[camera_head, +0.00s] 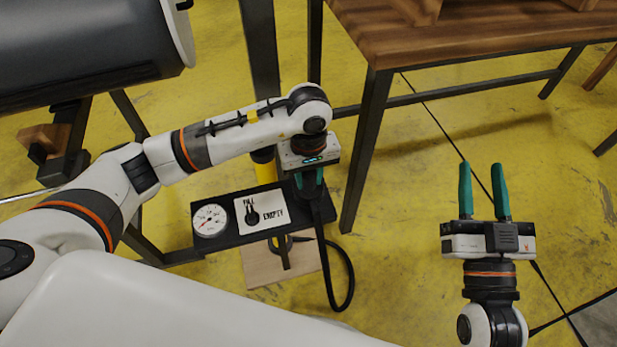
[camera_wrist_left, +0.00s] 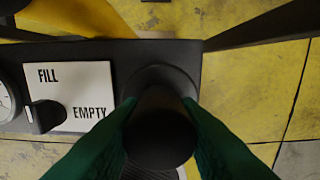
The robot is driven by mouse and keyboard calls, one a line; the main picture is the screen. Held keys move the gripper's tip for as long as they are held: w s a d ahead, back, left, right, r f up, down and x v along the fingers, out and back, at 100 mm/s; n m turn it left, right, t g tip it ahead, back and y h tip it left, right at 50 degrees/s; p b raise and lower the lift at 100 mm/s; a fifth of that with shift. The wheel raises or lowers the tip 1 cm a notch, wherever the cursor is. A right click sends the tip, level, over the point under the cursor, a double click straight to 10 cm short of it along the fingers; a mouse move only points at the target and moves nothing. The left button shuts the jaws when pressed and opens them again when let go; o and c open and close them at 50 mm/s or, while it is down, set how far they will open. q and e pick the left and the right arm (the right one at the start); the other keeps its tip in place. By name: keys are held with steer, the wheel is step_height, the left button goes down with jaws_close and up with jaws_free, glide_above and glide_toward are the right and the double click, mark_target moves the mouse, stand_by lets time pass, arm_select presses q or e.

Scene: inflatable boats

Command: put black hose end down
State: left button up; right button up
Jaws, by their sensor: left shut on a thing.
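The black hose (camera_head: 349,268) hangs in a loop below the right end of the black control panel (camera_head: 225,237). My left gripper (camera_head: 309,186) is at the right end of the panel, its green fingers pointing down. In the left wrist view the fingers are shut on the black hose end (camera_wrist_left: 160,128), which stands over a round black holder (camera_wrist_left: 165,76) on the panel. I cannot tell whether the hose end is seated in the holder. My right gripper (camera_head: 485,192) is open and empty, over the floor at the right.
The panel carries a round gauge (camera_head: 210,220) and a FILL/EMPTY knob (camera_head: 252,213). A wooden table (camera_head: 480,40) with dark legs stands behind, one leg close right of my left gripper. A dark cylindrical tank (camera_head: 85,45) is at top left.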

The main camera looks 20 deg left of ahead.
arm_select(q)
steer(key=shift+f, duration=0.15)
steer(key=o, duration=1)
